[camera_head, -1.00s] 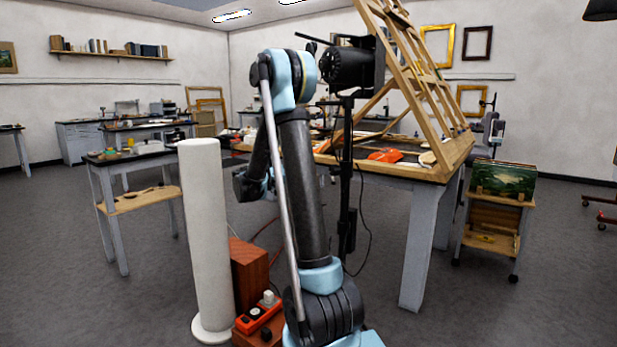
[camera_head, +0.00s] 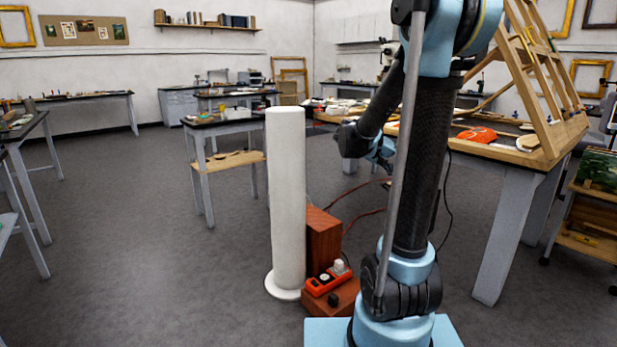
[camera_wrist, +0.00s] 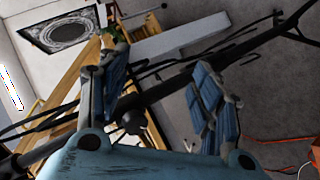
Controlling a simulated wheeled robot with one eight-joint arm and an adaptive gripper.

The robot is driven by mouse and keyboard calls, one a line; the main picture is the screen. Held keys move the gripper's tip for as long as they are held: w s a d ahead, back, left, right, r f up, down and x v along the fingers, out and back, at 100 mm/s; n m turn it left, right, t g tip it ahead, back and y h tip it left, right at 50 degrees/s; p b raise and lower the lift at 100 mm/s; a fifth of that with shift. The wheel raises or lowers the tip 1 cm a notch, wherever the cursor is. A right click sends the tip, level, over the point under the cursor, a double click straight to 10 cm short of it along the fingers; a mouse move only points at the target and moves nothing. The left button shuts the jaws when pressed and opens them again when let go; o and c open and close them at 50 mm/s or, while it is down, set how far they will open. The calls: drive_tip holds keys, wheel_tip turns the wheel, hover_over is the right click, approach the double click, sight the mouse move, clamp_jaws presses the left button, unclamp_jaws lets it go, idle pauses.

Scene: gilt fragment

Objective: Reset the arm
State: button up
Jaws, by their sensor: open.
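My arm rises from its blue base in the right half of the head view, and bends down at the elbow toward the left. Its far end shows small behind the upright link, near the white column, and the fingers are not clear there. In the wrist view my gripper (camera_wrist: 160,100) has its two blue padded fingers spread wide apart. Nothing is held between them. A dark pole or stand (camera_wrist: 140,112) shows behind and between the fingers.
A white column (camera_head: 286,200) stands left of my arm, beside a reddish wooden block (camera_head: 322,238) and an orange power strip (camera_head: 328,279). A worktable (camera_head: 512,180) with a wooden easel (camera_head: 545,85) is at the right. Open floor (camera_head: 130,250) lies at the left.

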drive_tip(key=s+a+f+n+y, duration=0.1)
drive_tip(key=s+a+f+y, duration=0.3)
drive_tip(key=s, duration=0.5)
drive_tip(key=s+a+f+n+y, duration=0.1)
drive_tip(key=s+a+f+y, duration=0.3)
drive_tip(key=s, duration=0.5)
drive_tip(key=s+a+f+n+y, duration=0.2)
drive_tip(key=s+a+f+y, duration=0.2)
drive_tip(key=s+a+f, duration=0.3)
drive_tip(key=shift+s+f, duration=0.5)
drive_tip(key=shift+s, duration=0.4)
